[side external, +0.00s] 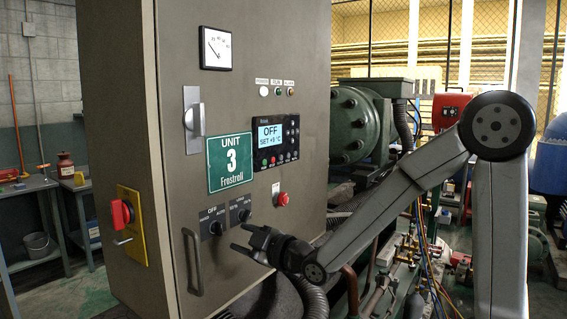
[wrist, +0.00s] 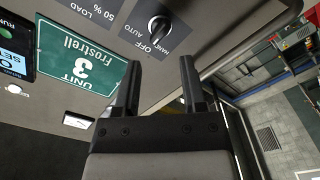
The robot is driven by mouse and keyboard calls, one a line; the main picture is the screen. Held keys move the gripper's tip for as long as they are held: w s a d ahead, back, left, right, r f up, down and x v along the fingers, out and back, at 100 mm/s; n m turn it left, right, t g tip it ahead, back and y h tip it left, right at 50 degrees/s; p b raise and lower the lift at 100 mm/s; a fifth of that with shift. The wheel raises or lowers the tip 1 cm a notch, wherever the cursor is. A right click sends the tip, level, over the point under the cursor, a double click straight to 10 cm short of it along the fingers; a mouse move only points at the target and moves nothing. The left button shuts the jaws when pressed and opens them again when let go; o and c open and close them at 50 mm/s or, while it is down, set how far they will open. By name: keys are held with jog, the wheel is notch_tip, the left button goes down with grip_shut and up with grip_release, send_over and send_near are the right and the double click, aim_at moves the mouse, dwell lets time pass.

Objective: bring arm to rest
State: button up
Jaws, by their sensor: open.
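My gripper (side external: 243,238) is open and empty in front of the lower part of the grey control cabinet (side external: 160,170), beside its two black rotary knobs. The left knob (side external: 215,228) has OFF and AUTO lettering, and the right knob (side external: 244,215) sits just beside it. In the wrist view, my gripper (wrist: 160,62) shows two separated fingers with nothing between them. My arm is bent, with its elbow high at the right.
The controller display (side external: 270,134) reads OFF and SET +5 °C. A red button (side external: 282,198), a door handle (side external: 193,262) and a red switch (side external: 121,213) project from the cabinet. Pipes and hoses (side external: 385,265) crowd the area behind my forearm. A workbench (side external: 40,187) stands far left.

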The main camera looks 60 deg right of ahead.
dwell(0.3)
jog(key=s+a+f+m+g, duration=0.1)
jog(key=s+f+m+g, duration=0.8)
jog(key=s+f+g, duration=0.6)
jog(key=shift+s+a+f, duration=0.25)
jog(key=shift+s+f, duration=0.4)
jog(key=shift+f, duration=1.1)
